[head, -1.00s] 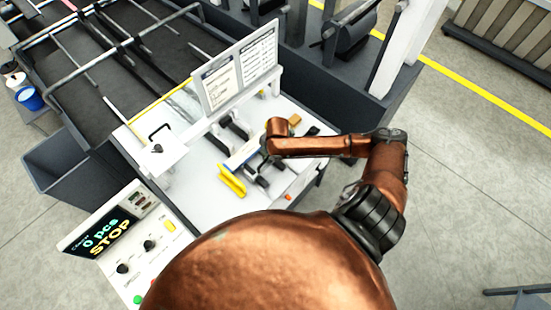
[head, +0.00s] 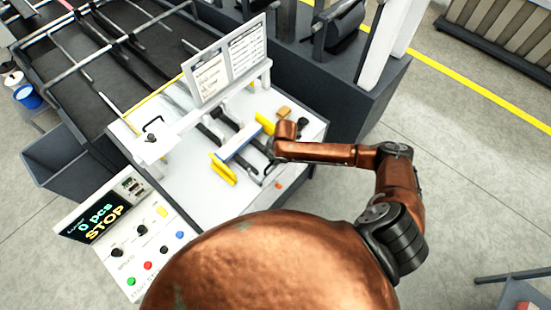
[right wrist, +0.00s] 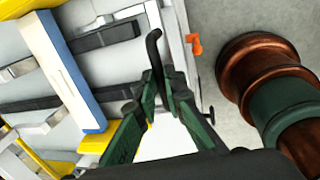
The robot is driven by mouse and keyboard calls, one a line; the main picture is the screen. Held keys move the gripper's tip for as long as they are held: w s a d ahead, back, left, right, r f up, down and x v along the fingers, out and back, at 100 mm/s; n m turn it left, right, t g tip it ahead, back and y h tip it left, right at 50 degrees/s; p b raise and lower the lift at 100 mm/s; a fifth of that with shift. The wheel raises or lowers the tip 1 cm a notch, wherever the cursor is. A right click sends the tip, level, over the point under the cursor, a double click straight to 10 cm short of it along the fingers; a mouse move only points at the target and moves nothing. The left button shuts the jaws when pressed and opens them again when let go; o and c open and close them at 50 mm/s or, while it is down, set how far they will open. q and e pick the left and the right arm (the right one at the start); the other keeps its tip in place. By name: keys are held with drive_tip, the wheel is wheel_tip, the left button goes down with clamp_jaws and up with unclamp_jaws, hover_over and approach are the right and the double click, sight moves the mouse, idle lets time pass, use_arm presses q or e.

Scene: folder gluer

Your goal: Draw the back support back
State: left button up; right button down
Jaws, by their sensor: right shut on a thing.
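A white and blue bar with yellow end pieces, which looks like the back support (head: 238,141), lies across dark rails on the white table; it also shows at the left of the right wrist view (right wrist: 66,72). My right gripper (head: 268,153) is beside the bar, toward the table's front right edge. In the right wrist view its green fingers (right wrist: 158,98) are shut on a black bent handle (right wrist: 153,48), apart from the bar. What the handle's lower end joins is hidden by the fingers. My left gripper is out of view.
A sign board (head: 225,60) stands behind the rails. A control panel (head: 125,235) reading STOP is at the left front. An orange knob (right wrist: 194,43) sits at the table edge near my fingers. Clear floor lies right of the table.

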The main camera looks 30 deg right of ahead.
drive_tip(key=c, duration=2)
unclamp_jaws()
drive_tip(key=shift+s, duration=0.3)
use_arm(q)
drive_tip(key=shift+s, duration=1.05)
use_arm(e)
drive_tip(key=v, duration=1.1)
drive_tip(key=shift+d+r, duration=0.1)
drive_tip(key=shift+r, duration=0.3)
